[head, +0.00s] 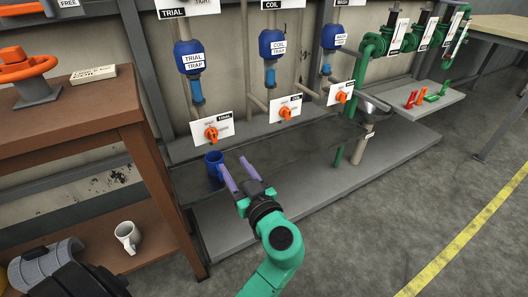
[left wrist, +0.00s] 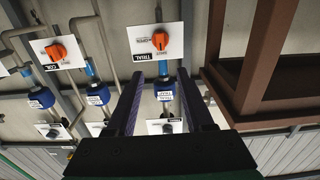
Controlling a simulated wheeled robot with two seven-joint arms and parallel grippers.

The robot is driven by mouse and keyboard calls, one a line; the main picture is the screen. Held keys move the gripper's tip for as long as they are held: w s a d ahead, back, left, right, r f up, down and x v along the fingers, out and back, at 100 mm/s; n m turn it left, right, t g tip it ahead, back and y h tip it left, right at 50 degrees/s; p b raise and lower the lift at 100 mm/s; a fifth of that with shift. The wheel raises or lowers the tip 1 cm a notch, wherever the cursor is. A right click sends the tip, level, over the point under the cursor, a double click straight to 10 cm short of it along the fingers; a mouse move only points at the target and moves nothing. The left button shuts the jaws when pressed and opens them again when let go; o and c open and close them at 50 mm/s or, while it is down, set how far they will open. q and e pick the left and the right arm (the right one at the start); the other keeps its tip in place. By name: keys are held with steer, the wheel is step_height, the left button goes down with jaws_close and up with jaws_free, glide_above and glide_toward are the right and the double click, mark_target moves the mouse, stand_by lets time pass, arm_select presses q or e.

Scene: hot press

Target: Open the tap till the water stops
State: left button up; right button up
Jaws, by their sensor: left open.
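Three orange taps sit on white plates along the wall: the trial tap (head: 211,134), the coil tap (head: 285,113) and a third tap (head: 341,97) at right. My left gripper (head: 234,170) is open and empty, with its purple fingers pointing up toward the wall, below and right of the trial tap and apart from it. In the left wrist view, the picture is turned over; the trial tap (left wrist: 160,40) shows beyond and between the fingertips. A blue mug (head: 214,166) stands under the trial tap, beside a fingertip. I see no flowing water. My right gripper is out of view.
Blue traps hang above the taps, such as the trial trap (head: 189,56). A brown shelf unit (head: 150,120) stands close at left, with an orange handwheel (head: 28,65) on top and a white mug (head: 127,236) below. A metal funnel (head: 374,106) is at right.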

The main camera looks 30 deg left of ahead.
mark_target(214, 135)
arm_select(q)
steer(key=x, duration=1.4)
steer(key=shift+w+a+r+p, duration=0.15)
steer(key=shift+a+p, duration=0.05)
steer(key=shift+p, duration=0.1)
jaws_close()
